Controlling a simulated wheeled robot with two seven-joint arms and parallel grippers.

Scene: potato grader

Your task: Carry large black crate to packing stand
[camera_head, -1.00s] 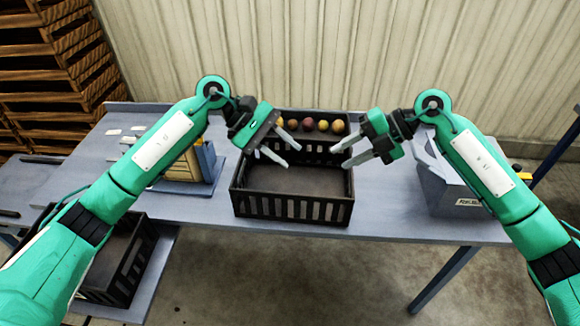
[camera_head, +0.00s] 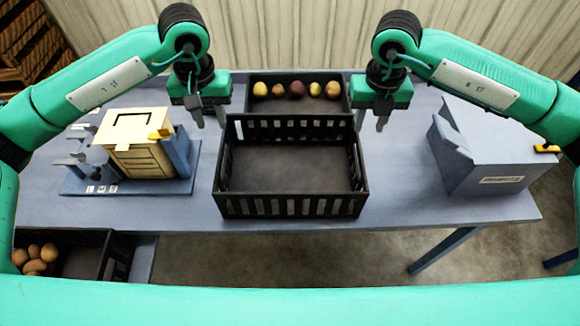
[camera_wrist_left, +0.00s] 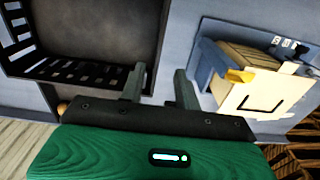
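The large black crate (camera_head: 290,207) stands empty and upright on the blue-grey table. My left gripper (camera_head: 209,116) points down at the crate's left end, fingers apart. I cannot tell which surface is the packing stand.
A black tray (camera_head: 300,104) with several potatoes sits right behind the crate. A cream box in a blue fixture (camera_head: 140,145) stands left, a grey-blue labelled bin (camera_head: 487,165) right. Another black crate (camera_head: 85,262) with potatoes is lower left. Table (camera_head: 405,205) is clear right of the crate.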

